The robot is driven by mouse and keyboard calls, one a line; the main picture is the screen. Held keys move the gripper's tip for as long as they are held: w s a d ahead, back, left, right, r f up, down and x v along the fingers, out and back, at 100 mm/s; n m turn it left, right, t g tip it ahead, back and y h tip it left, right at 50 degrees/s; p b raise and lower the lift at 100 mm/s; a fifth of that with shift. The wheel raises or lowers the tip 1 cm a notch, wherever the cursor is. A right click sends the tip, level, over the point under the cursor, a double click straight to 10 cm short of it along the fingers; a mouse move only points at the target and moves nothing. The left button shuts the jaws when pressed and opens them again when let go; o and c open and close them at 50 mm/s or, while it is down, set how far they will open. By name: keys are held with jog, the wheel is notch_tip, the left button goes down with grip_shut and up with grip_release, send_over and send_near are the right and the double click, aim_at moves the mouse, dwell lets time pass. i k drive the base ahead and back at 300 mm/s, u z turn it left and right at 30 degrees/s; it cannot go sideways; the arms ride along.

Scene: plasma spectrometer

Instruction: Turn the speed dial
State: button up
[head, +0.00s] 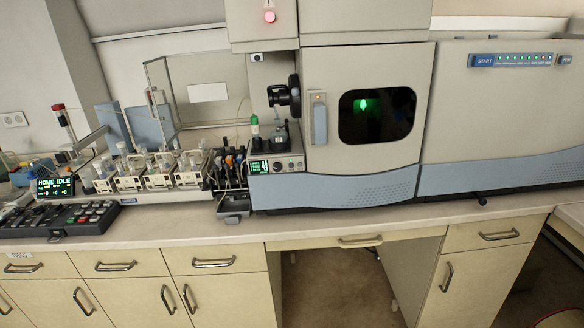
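I see no label naming a speed dial at this size. Small round dark knobs (290,166) sit on the front of the middle instrument, just right of a small green-lit display (258,167). I cannot tell which of them is the speed dial or where it points. A control panel (60,218) with several small keys and knobs lies on the bench at the far left. My gripper is not in view, and nothing of mine touches the instruments.
The bench top (340,229) has a clear front strip. A tray of glassware (160,172) and a bundle of tubes (228,168) stand left of the cabinet (362,165). A screen (55,187) reads "HOME IDLE".

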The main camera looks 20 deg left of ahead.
aim_at(276, 167)
jog(key=i, duration=0.85)
jog(key=u, duration=0.05)
